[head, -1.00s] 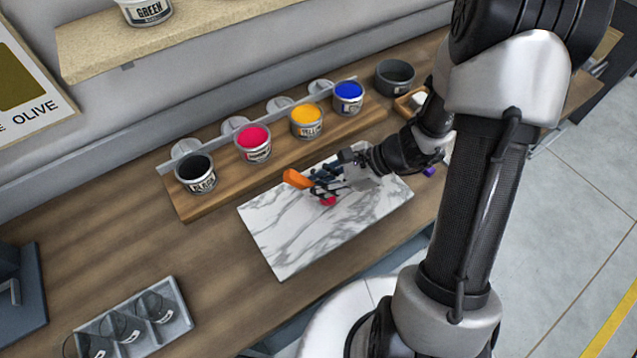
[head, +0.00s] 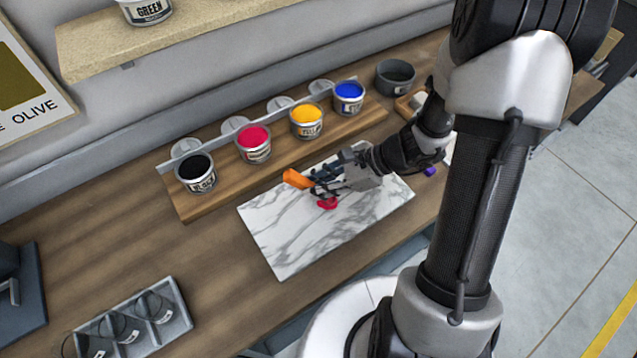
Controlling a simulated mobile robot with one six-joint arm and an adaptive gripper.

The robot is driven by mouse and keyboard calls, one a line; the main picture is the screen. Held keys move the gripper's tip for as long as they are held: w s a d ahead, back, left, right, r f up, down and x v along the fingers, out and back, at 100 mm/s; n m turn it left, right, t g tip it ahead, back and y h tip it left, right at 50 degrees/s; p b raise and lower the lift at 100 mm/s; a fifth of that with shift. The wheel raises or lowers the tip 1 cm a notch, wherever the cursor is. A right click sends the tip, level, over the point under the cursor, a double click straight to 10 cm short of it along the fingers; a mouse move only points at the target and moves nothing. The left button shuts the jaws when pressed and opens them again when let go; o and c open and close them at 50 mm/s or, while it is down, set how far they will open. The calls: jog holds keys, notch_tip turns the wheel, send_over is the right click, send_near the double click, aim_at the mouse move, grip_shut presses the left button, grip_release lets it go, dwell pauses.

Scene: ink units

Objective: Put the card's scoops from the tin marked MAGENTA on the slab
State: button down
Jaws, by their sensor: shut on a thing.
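The marble slab (head: 285,242) lies on the wooden bench, white with grey veins. My gripper is shut on a tool with an orange handle (head: 296,179), held low over the slab. The tool's working end is hard to make out. The magenta tin (head: 254,143) stands open on the wooden rack, second from the left, full of magenta ink; its label is too small to read. The card (head: 30,90) at the upper left is only partly in view, with an olive patch and the word OLIVE.
Black (head: 195,173), yellow (head: 306,121) and blue (head: 348,97) tins share the rack (head: 182,208) with it. An empty dark pot (head: 395,76) stands behind right. The slab's left half is clear.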

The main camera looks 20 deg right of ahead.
notch_tip(320, 180, up, 5)
jog(key=p, duration=0.4)
dwell(1.4)
